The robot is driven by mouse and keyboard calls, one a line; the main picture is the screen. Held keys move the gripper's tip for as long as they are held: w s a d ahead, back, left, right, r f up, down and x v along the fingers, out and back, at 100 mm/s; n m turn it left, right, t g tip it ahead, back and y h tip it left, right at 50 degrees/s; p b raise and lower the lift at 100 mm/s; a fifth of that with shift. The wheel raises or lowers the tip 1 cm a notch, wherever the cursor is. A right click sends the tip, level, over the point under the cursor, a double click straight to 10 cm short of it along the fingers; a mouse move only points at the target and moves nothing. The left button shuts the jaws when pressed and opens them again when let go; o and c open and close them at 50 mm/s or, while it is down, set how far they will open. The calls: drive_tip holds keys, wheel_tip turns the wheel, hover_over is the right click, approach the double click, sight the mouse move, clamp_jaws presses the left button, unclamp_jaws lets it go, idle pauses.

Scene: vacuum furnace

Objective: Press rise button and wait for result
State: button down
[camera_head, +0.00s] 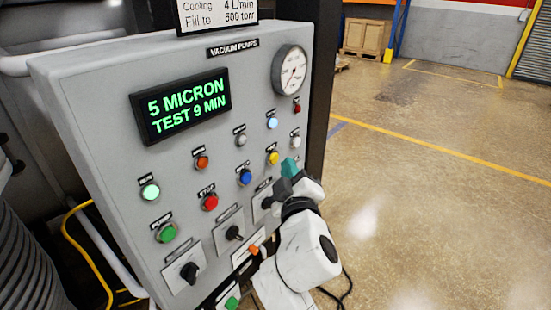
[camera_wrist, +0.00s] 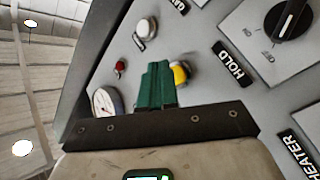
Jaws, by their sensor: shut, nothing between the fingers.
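The grey control panel (camera_head: 110,100) fills the left of the head view. Its display (camera_head: 181,104) reads "5 MICRON TEST 9 MIN" in green. My gripper (camera_head: 290,167) is at the panel's right side, near the yellow button (camera_head: 273,158) and below the white button (camera_head: 295,142). Its green fingers (camera_wrist: 156,86) are together and empty in the wrist view, partly covering the yellow button (camera_wrist: 180,74). I cannot tell whether they touch the panel. A white button (camera_wrist: 147,27) is above the fingertips there. No label reading "rise" is legible.
The pressure gauge (camera_head: 290,70) is at the panel's upper right. Blue (camera_head: 245,177), red (camera_head: 210,202) and green (camera_head: 166,232) buttons are left of my gripper. A black knob (camera_head: 188,271) is lower left. The floor (camera_head: 430,200) to the right is clear.

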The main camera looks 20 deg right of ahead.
drive_tip(key=s+d+p, duration=0.1)
drive_tip(key=s, duration=0.1)
drive_tip(key=s+d, duration=0.2)
drive_tip(key=shift+p, duration=0.4)
idle(0.4)
drive_tip(key=s+d+f+m+g+h, duration=0.1)
drive_tip(key=s+d+f+m+g, duration=0.2)
drive_tip(key=s+d+f+g, duration=0.5)
drive_tip(key=s+d+f+m+g, duration=0.1)
drive_tip(key=s+d+f+m, duration=0.15)
drive_tip(key=s+f, duration=0.6)
drive_tip(key=s+a+f+m+g+y, duration=0.1)
drive_tip(key=s+f+g, duration=0.3)
drive_tip(key=s, duration=0.5)
drive_tip(key=s+a+f+m+g+y, duration=0.2)
drive_tip(key=s+f+g+y, duration=0.1)
drive_tip(key=s+f, duration=0.5)
drive_tip(key=s+g, duration=0.1)
drive_tip(key=s, duration=0.1)
drive_tip(key=shift+s+f+g, duration=0.3)
drive_tip(key=shift+a, duration=0.1)
idle(2.9)
